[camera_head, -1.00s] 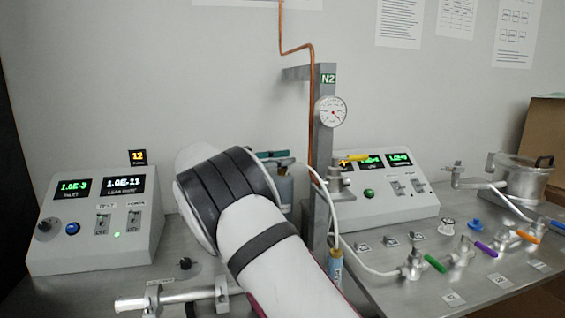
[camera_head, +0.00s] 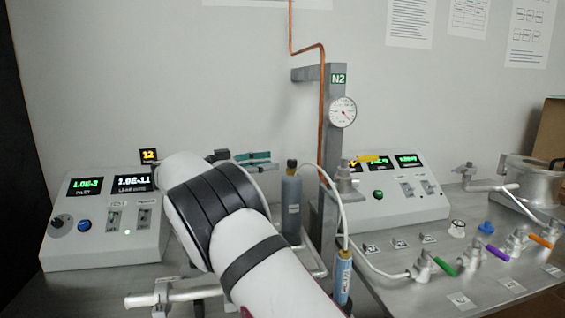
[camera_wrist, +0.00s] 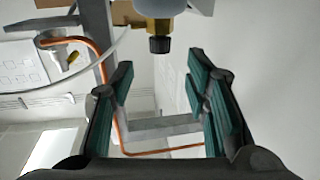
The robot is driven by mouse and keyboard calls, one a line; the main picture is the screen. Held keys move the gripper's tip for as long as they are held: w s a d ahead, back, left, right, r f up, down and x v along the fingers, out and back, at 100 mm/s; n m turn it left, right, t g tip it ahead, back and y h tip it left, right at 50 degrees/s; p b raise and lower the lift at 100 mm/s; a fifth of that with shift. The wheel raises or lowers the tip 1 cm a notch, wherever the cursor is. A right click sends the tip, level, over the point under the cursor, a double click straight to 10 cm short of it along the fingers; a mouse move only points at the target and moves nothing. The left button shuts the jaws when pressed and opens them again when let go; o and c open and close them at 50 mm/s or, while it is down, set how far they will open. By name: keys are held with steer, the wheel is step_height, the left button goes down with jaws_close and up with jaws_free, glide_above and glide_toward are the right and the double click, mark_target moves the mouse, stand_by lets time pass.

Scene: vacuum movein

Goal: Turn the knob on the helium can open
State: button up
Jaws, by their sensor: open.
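A grey-blue can (camera_head: 291,212) with a black knob (camera_head: 291,163) on top stands upright behind my arm in the head view. I take it as the helium can; no label is readable on it. In the wrist view the scene is upside down: the black knob (camera_wrist: 159,45) hangs from a brass valve (camera_wrist: 159,24) at the top middle. My gripper (camera_wrist: 165,90) is open and empty, its green pads apart. The knob shows between the two finger sides in that view, touching neither. In the head view my gripper (camera_head: 253,160) is left of the knob, at about its height.
A grey post (camera_head: 334,110) with a gauge (camera_head: 342,112) and copper pipe (camera_head: 322,85) stands right of the can. A thin blue can (camera_head: 342,278) with a hose stands beside the post. Control boxes stand left (camera_head: 105,235) and right (camera_head: 400,205). Valves line the right bench.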

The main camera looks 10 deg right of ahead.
steer(key=shift+s+a, duration=0.2)
steer(key=shift+a, duration=0.85)
steer(key=shift+s+a, duration=0.2)
steer(key=shift+a, duration=0.8)
